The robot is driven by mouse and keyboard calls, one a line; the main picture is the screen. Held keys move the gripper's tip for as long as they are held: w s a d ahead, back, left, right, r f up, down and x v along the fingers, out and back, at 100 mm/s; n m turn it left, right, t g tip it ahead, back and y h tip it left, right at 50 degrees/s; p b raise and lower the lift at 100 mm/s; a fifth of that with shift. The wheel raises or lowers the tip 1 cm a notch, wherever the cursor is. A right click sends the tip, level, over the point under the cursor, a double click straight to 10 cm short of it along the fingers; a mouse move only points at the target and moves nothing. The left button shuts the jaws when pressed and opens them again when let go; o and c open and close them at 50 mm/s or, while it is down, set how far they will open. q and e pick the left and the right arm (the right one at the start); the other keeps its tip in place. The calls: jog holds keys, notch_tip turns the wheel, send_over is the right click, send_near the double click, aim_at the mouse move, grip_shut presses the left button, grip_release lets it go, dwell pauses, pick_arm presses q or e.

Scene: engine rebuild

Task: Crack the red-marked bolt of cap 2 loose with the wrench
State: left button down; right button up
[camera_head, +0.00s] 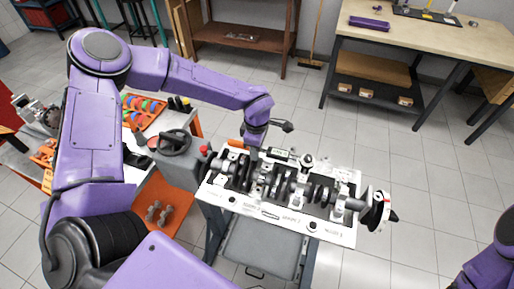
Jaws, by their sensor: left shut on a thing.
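The engine block (348,178) lies on a stand, with the dark crankshaft (272,182) and its bearing caps along the top. My left gripper (251,149) is above the block's far left edge, shut on the wrench. The wrench's orange handle (236,143) shows left of the gripper, and a part with a small greenish display (279,154) shows to the right. Whether the wrench head sits on a bolt is too small to tell. The red-marked bolt and cap 2 cannot be made out. My right gripper is out of view; only part of that arm shows at lower right.
A side table (174,123) at left carries an orange tray with coloured rings (145,108). A round flange (377,210) sticks out at the block's right end. A wooden workbench (425,41) stands at back right. The tiled floor right of the block is clear.

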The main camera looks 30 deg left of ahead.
pick_arm(q)
jog(key=shift+s+d+n, duration=0.2)
jog(key=shift+s+n, duration=0.4)
jog(key=shift+s, duration=0.15)
jog(key=shift+s, duration=0.1)
jog(key=shift+s+d+n, duration=0.3)
jog(key=shift+s+n, duration=0.2)
jog(key=shift+s, duration=0.15)
dwell(0.4)
jog(key=shift+s+d+n, duration=0.3)
jog(key=shift+s+n, duration=0.2)
jog(key=shift+s, duration=0.1)
jog(key=shift+w+a+m+p, duration=0.3)
jog(key=shift+w+m+p, duration=0.2)
jog(key=shift+w+p, duration=0.25)
dwell(0.6)
